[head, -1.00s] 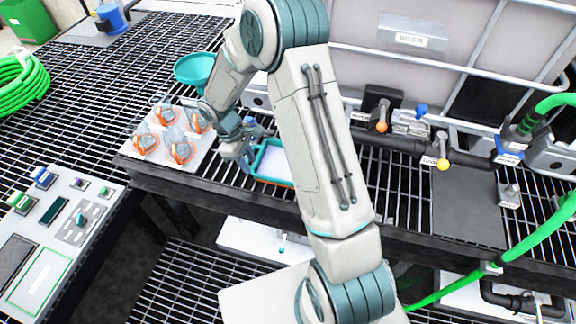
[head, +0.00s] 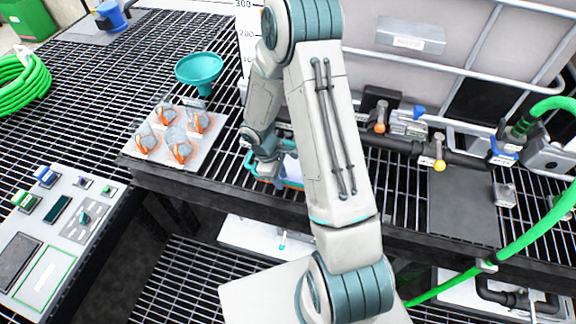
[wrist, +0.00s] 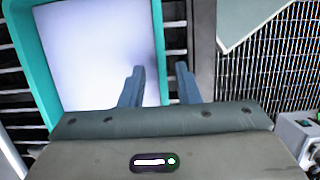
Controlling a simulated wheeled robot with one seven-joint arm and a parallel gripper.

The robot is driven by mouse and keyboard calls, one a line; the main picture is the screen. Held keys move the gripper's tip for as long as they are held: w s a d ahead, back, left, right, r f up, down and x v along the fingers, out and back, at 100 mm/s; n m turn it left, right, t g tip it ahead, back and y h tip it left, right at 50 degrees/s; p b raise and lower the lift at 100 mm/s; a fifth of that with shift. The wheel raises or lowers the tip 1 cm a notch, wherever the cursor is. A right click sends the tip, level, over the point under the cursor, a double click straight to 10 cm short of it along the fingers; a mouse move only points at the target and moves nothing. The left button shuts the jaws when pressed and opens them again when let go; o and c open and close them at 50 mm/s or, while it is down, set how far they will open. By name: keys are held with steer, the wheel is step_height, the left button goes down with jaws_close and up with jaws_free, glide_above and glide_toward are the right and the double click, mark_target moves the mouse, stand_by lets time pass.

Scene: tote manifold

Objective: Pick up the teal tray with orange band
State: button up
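The teal tray with orange band (wrist: 32,62) lies on the dark grating. In the wrist view it fills the upper left, with a teal rim and a pale, empty-looking inside. In the head view, its rim (head: 249,163) shows left of my arm, with a little orange low on its side; my arm hides much of it. My gripper (wrist: 159,68) is open. In the wrist view its two fingers straddle the line of the tray's right rim, one over the inside and one outside. I cannot tell their height over the rim. My gripper also shows in the head view (head: 268,172).
A white board (head: 205,158) with several orange-banded clear items lies left of the tray. A teal funnel (head: 199,70) stands behind it. A control panel (head: 60,235) is at lower left. Pipes and valves (head: 440,152) and a green hose (head: 535,222) are at right.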

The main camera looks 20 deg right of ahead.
jaws_close()
steer(key=shift+s+a+r, duration=0.1)
stand_by(0.3)
steer(key=shift+s+a+r, duration=0.1)
steer(key=shift+r, duration=0.05)
steer(key=s+a+r+b, duration=0.2)
steer(key=s+a+r, duration=0.5)
steer(key=s, duration=0.4)
steer(key=shift+a+r, duration=0.2)
steer(key=shift+a, duration=0.25)
